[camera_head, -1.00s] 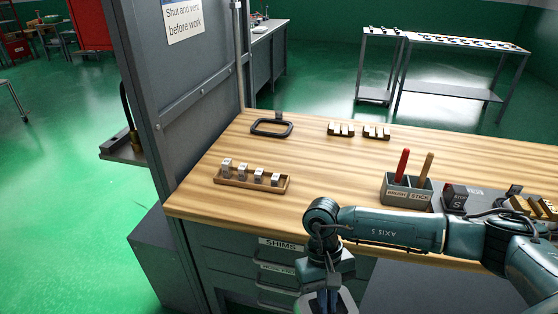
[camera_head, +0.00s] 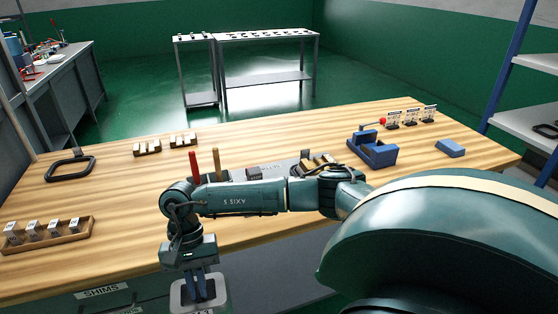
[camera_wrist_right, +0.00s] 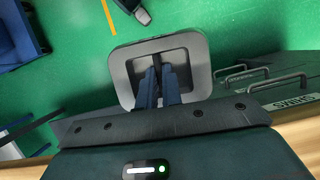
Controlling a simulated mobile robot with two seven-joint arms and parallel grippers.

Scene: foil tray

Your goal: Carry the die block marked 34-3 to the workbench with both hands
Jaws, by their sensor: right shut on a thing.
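A grey block with rounded corners and a recessed top (camera_head: 222,296) is at the bottom edge of the head view, in front of the workbench (camera_head: 120,205). It shows more fully in the right wrist view (camera_wrist_right: 121,75). Its lower part is cut off and I cannot read a 34-3 mark on it. My right gripper (camera_head: 202,296) points down with its blue fingers in the recess, shut on the block's grip. The fingers also show in the right wrist view (camera_wrist_right: 163,72). The block hangs clear of the green floor. My left gripper is not in view.
On the bench stand a wooden rack of small blocks (camera_head: 48,240), a black handle (camera_head: 70,168), a blue fixture (camera_head: 372,150), a blue block (camera_head: 450,148) and small signs (camera_head: 411,117). Drawers face the front. The bench's left middle is bare.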

